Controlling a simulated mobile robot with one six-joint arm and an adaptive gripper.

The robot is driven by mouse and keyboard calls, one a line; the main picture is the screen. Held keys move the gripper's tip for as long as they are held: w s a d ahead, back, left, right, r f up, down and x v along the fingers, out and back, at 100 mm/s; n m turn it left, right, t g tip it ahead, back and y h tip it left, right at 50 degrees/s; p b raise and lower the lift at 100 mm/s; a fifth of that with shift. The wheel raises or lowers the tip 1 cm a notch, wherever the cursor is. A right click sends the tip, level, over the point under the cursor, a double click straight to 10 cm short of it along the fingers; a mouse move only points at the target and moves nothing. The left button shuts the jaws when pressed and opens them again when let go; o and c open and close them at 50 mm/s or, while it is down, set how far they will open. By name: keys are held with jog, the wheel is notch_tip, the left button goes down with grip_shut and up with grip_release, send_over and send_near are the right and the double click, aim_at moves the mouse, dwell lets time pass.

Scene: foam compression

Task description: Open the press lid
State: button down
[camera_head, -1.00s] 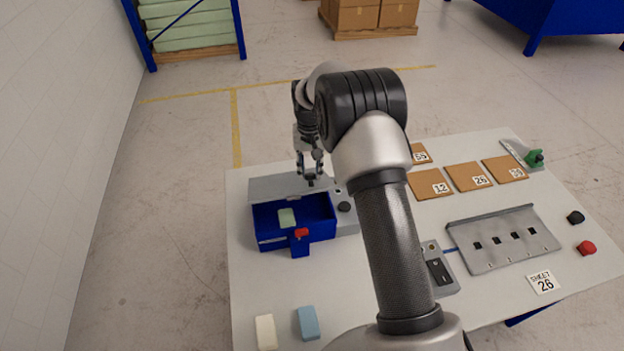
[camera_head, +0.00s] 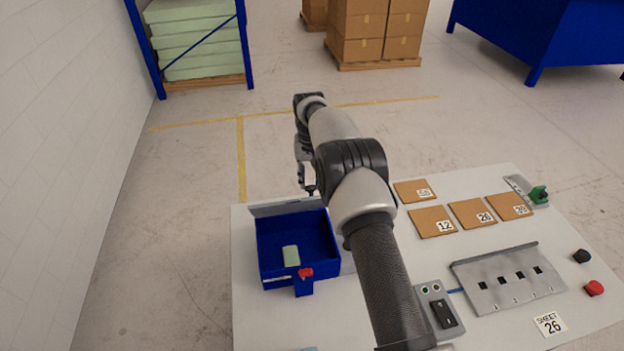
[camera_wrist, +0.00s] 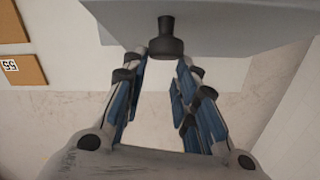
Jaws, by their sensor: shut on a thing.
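The press is a blue open-topped box (camera_head: 268,262) on the left of the table in the head view. A pale green foam block (camera_head: 291,255) lies inside it. The grey lid (camera_head: 270,209) stands up along the box's back edge and shows as a narrow strip. My gripper (camera_head: 309,190) is at the lid's far side, partly hidden by my arm.
A red part (camera_head: 305,272) sits on the box's front. Brown numbered sheets (camera_head: 433,221), a grey slotted plate (camera_head: 508,278), a switch box (camera_head: 437,307) and black and red knobs (camera_head: 594,288) lie to the right.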

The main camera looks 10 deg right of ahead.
jog(key=shift+a+f, duration=0.2)
jog(key=shift+a, duration=0.15)
jog(key=c, duration=1.7)
grip_release()
jog(key=shift+o, duration=1.2)
jog(key=shift+w+a, duration=0.2)
jog(key=shift+o, duration=1.1)
jog(key=shift+d, duration=0.1)
jog(key=shift+d+r, duration=0.1)
notch_tip(320, 180, up, 12)
